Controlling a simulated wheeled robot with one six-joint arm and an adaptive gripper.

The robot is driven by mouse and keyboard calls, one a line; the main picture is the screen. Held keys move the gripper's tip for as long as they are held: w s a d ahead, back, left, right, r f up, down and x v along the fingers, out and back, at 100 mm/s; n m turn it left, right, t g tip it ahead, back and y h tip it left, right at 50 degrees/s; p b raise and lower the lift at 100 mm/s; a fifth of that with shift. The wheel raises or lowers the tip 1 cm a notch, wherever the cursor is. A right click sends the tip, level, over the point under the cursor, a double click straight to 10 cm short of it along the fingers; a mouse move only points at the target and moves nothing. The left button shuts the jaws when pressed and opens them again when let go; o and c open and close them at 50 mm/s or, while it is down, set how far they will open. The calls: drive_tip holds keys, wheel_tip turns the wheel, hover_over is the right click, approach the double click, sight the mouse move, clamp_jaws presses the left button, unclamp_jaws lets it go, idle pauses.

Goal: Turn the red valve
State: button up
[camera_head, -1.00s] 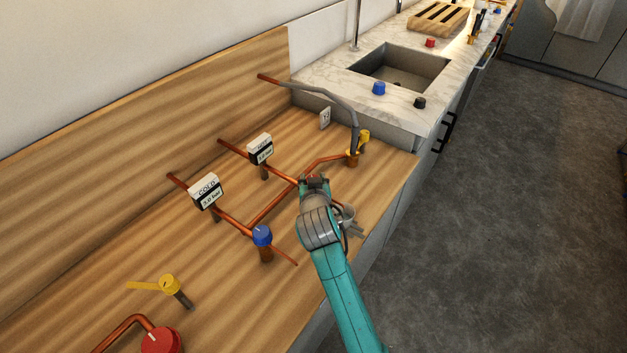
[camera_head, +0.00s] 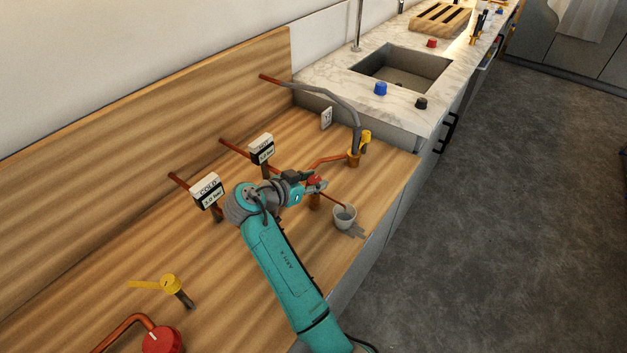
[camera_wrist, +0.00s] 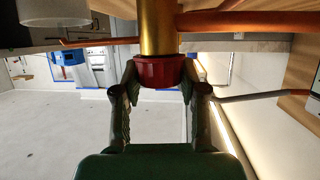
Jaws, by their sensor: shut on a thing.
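The red valve (camera_head: 314,180) is a small red knob on a copper pipe stub, near the middle of the bench in the head view. In the wrist view the red valve (camera_wrist: 160,72) sits between my two fingers, under a brass-coloured stem. My gripper (camera_wrist: 160,95) is shut on it, one finger on each side. In the head view my gripper (camera_head: 309,187) reaches it from the left, lying nearly level. The fingertips are small and partly hidden there.
Two label gauges (camera_head: 208,190) (camera_head: 262,149) stand behind my arm. A yellow valve (camera_head: 366,137) is at the back, another yellow handle (camera_head: 168,285) and a large red knob (camera_head: 161,341) at front left. The sink (camera_head: 400,68) lies beyond.

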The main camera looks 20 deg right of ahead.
drive_tip(key=shift+f+m+g, duration=0.15)
drive_tip(key=shift+m+g, duration=0.45)
drive_tip(key=shift+g, duration=0.1)
drive_tip(key=o, duration=1.2)
drive_tip(key=shift+c, duration=0.2)
drive_tip(key=v, duration=1.2)
drive_tip(key=shift+f, duration=0.2)
drive_tip(key=shift+a, duration=0.15)
